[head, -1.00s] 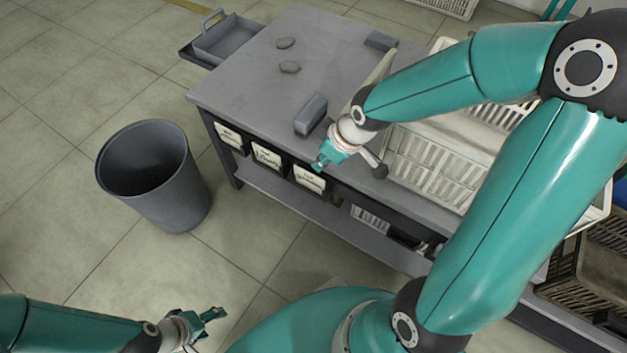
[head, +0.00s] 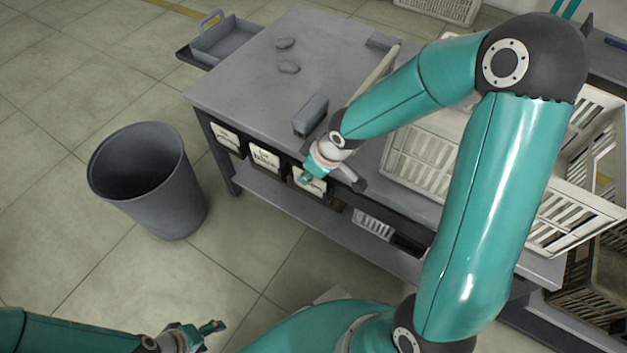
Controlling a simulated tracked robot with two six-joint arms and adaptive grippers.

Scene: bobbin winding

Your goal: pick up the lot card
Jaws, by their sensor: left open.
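Three white cards with dark lettering show along the bench front: a left card (head: 226,139), a middle card (head: 264,158) and a right card (head: 314,187). I cannot tell which is the lot card. My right gripper (head: 305,178) is at the right card and hides part of it. Whether it touches the card, and how far its fingers are apart, I cannot tell. My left gripper (head: 210,330) is open and empty, low in the picture over the floor, well away from the bench.
A dark bin (head: 150,185) stands left on open floor.

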